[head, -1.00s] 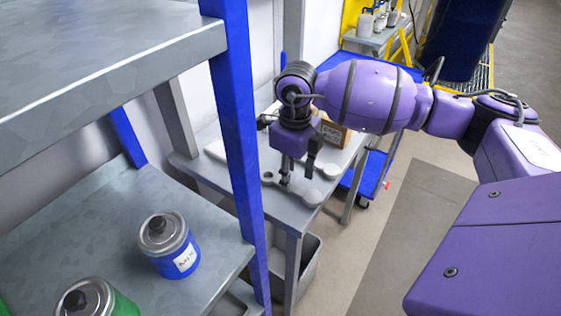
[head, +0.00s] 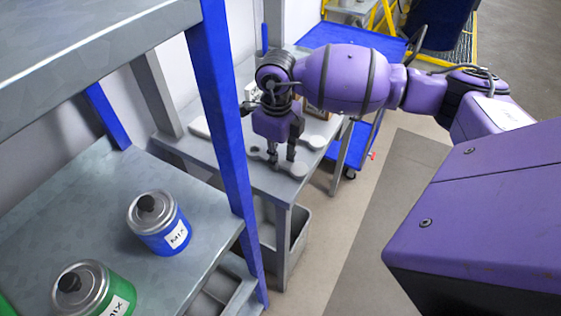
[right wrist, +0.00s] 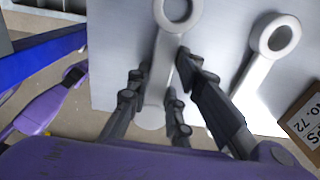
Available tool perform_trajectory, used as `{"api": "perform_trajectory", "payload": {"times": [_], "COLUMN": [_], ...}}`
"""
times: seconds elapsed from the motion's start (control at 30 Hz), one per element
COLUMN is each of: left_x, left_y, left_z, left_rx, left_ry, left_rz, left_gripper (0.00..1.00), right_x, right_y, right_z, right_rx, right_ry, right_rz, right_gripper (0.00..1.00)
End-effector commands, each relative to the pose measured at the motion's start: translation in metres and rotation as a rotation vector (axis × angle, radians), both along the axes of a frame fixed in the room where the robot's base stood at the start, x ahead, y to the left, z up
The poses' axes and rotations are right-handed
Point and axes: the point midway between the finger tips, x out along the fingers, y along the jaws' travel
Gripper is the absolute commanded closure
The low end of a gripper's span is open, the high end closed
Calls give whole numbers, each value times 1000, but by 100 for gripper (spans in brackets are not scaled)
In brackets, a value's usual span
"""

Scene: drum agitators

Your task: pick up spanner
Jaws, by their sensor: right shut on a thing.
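A grey spanner with a ring at one end lies at the bench's front edge. In the head view its rounded end (head: 299,171) shows beside my fingers. In the right wrist view its shaft (right wrist: 161,72) runs between the fingers. My right gripper (head: 282,158) points down and is shut on this shaft, as the right wrist view (right wrist: 158,92) also shows. I cannot tell whether the spanner is clear of the bench. A second ring-ended grey spanner (right wrist: 253,75) lies to the right in the right wrist view. My left gripper is not in view.
The grey bench (head: 222,168) has a cardboard box (right wrist: 305,122) near the second spanner. A blue upright post (head: 226,110) stands close left of my gripper. A blue MIX can (head: 160,225) and a green can (head: 88,290) stand on the left shelf. A grey bin (head: 298,232) is below.

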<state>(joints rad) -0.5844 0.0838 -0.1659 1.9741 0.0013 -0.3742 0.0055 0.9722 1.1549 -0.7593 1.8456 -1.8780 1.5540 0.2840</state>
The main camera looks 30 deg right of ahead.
Motion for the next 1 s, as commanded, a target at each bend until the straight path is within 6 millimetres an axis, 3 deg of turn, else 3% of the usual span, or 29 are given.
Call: {"api": "perform_trajectory", "payload": {"times": [0.27, 0.5, 0.8, 1.0], "left_x": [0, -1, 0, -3], "left_y": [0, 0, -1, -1], "left_z": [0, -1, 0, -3], "left_rx": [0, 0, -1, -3], "left_ry": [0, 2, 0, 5], "left_rz": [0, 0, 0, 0], "left_gripper": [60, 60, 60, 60], "right_x": [1, 1, -52, -96], "right_y": [0, 0, 1, 2], "right_z": [6, 35, 94, 110], "right_rx": [0, 0, -2, -4], "right_ry": [-2, -4, -4, 0], "right_rz": [0, 2, 3, 3], "right_gripper": [100, 100, 100, 100]}}
